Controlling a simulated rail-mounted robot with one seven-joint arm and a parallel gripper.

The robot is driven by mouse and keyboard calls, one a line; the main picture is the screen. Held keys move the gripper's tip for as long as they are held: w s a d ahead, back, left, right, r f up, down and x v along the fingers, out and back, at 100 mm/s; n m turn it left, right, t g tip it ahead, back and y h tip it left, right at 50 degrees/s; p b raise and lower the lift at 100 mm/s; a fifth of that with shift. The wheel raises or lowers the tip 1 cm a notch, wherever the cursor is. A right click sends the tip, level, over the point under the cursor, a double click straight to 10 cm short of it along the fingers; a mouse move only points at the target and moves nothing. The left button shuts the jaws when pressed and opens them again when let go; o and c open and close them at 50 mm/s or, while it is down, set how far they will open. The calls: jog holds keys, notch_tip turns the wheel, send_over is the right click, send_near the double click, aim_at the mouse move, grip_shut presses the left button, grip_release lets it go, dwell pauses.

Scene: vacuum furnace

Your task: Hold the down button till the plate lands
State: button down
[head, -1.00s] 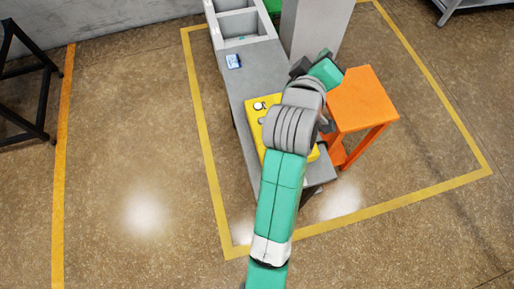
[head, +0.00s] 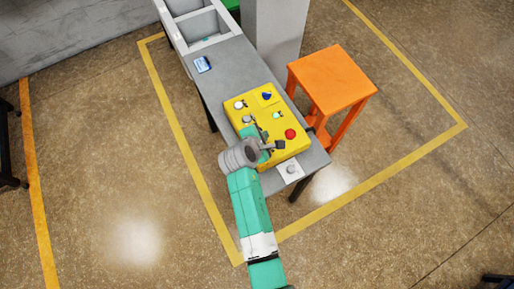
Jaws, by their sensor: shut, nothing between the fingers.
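A yellow control box (head: 290,151) lies on the grey table and carries several buttons and knobs. A red button (head: 290,133) is at its right side, a blue knob (head: 267,96) at its far end, and pale buttons (head: 239,104) near its left edge. My gripper (head: 281,145) is shut and empty, over the near part of the box. I cannot tell whether it touches a button. The button labels are too small to read, so I cannot tell which is the down button. The plate cannot be made out.
An orange stand (head: 333,80) is right of the grey table (head: 228,72). A grey column (head: 275,35) rises behind. A pale bin (head: 201,27) and a small blue-white item (head: 202,64) are at the table's far end. A white piece (head: 291,172) lies at the near end.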

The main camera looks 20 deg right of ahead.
dwell(0.3)
notch_tip(320, 180, down, 8)
jog(key=b, duration=0.8)
jog(key=shift+f, duration=0.35)
dwell(1.3)
jog(key=shift+f+b, duration=0.35)
jog(key=shift+f, duration=0.1)
